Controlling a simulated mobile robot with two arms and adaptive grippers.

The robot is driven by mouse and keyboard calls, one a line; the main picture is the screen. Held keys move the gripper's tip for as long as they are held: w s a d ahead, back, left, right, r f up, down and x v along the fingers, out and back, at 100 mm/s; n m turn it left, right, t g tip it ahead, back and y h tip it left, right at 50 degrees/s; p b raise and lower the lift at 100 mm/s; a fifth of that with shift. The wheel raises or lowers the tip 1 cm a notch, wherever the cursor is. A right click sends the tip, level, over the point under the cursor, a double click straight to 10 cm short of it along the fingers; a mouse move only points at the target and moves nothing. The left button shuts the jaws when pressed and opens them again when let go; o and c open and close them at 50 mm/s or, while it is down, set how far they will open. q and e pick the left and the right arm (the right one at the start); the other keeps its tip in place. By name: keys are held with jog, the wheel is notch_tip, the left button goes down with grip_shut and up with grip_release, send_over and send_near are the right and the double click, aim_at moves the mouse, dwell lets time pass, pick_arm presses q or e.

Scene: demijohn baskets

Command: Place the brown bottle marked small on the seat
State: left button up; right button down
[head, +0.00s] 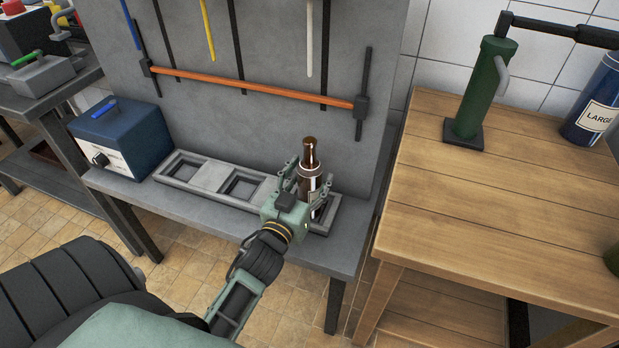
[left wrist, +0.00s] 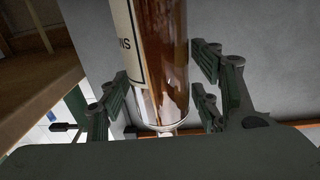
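A brown bottle (head: 308,181) with a pale label stands upright at the right end of the grey tray (head: 190,176) on the grey bench. My left gripper (head: 305,187) reaches around it from the front, one finger on each side. In the left wrist view the brown bottle (left wrist: 162,50) sits between the finger pads of the left gripper (left wrist: 160,92), with narrow gaps seen at its sides. The fingers look open. The label shows only partial letters; the word small is not readable. The bottle's base is hidden in the head view. My right gripper is not in view.
A blue box (head: 120,140) stands left of the tray. A grey panel with an orange bar (head: 250,88) rises behind. At right, a wooden table (head: 480,200) holds a green cylinder (head: 482,90) and a blue container labelled LARGE (head: 600,105).

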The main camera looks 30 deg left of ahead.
pick_arm(q)
jog(key=shift+f, duration=0.15)
jog(key=shift+s, duration=0.3)
jog(key=s, duration=0.3)
jog(key=s+d, duration=0.1)
jog(key=s, duration=0.3)
jog(key=s+d, duration=0.1)
jog(key=s, duration=0.3)
jog(key=shift+s+d, duration=0.1)
jog(key=shift+d, duration=0.05)
